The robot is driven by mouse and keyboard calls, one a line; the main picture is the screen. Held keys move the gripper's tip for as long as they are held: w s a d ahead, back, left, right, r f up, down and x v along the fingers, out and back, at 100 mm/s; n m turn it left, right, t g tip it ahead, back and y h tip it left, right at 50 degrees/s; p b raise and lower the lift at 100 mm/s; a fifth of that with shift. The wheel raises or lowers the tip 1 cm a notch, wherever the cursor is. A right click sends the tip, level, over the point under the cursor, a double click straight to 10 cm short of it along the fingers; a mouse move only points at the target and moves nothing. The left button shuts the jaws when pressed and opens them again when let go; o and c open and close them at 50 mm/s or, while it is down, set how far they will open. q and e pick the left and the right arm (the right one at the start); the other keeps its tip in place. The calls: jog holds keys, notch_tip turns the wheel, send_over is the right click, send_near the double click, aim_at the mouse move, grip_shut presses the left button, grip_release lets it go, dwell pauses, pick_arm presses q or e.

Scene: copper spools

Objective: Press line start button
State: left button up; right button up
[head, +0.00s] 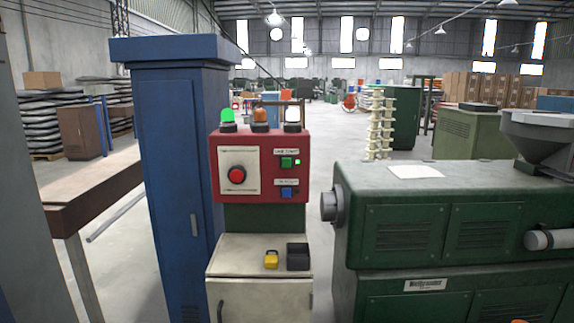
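A red control panel (262,190) stands ahead of me, a little left of the middle in the head view. At its upper right is a small green button (286,162) under a white label that seems to read "LINE START" (286,152). On the left of the panel a large red button (237,175) sits on a pale plate. Neither of my grippers shows in this view.
A cream cabinet (231,297) under the panel carries a yellow padlock (271,259) and a dark open box (298,257). A tall blue cabinet (168,150) stands left, a green machine (400,225) right. A brown-edged table (105,190) is at far left. Floor shows between table and blue cabinet.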

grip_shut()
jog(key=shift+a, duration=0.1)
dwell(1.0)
